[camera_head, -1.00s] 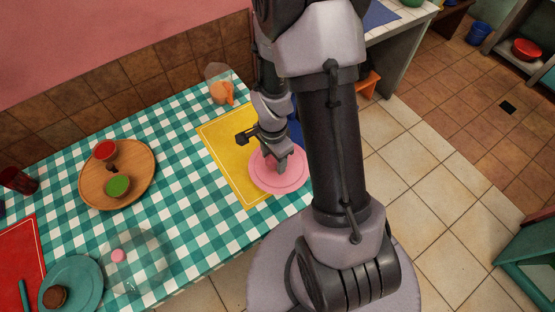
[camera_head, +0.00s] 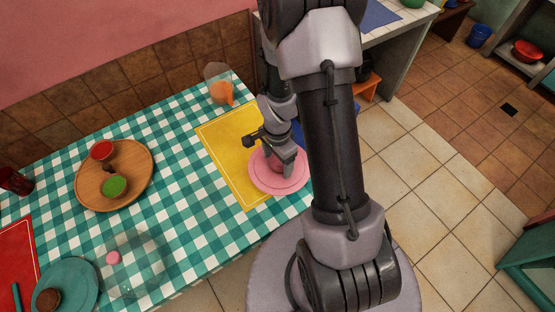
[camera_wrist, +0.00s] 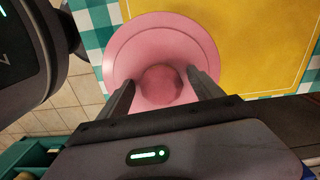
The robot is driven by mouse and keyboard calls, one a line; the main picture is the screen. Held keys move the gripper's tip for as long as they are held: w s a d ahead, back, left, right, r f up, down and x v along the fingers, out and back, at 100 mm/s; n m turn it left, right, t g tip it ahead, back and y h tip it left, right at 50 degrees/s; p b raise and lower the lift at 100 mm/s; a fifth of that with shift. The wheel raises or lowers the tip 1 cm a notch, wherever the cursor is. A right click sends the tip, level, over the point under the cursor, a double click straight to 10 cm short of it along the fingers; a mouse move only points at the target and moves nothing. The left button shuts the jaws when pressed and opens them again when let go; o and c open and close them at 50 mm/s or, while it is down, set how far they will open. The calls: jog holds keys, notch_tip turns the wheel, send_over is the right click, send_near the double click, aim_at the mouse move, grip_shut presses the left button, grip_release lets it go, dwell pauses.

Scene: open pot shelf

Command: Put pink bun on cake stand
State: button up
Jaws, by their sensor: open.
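The pink bun (camera_wrist: 161,84) is round and rests near the middle of the pink cake stand (camera_wrist: 123,48) in the wrist view. In the head view the bun (camera_head: 273,164) is partly hidden by my gripper (camera_head: 280,170), and the round stand (camera_head: 272,185) sits at the table's right edge. In the wrist view my gripper (camera_wrist: 161,78) is open, with one finger on each side of the bun. A gap shows between the bun and each finger. The fingertips are low over the stand's top; I cannot tell whether they touch it.
A yellow mat (camera_head: 222,137) lies beside the stand. A clear glass dome or dish (camera_head: 142,275) with a small pink piece (camera_head: 113,257) stands at the front. A wooden board (camera_head: 130,157) holds red and green bowls. An orange item (camera_head: 221,93) is at the back. The checkered middle is clear.

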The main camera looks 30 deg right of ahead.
notch_tip(320, 180, up, 12)
jog(key=p, duration=0.4)
notch_tip(320, 180, up, 12)
jog(key=r+n+t, duration=0.1)
jog(key=n+t, duration=0.1)
jog(key=n, duration=0.2)
send_over(278, 161)
jog(key=a, duration=0.5)
jog(key=s+a+r+n+t+y, duration=0.2)
jog(key=s+a+r+n+t, duration=0.1)
jog(key=s+a+r+n, duration=0.5)
jog(key=s+a+r, duration=0.1)
jog(key=s+r, duration=0.2)
jog(key=shift+t, duration=0.4)
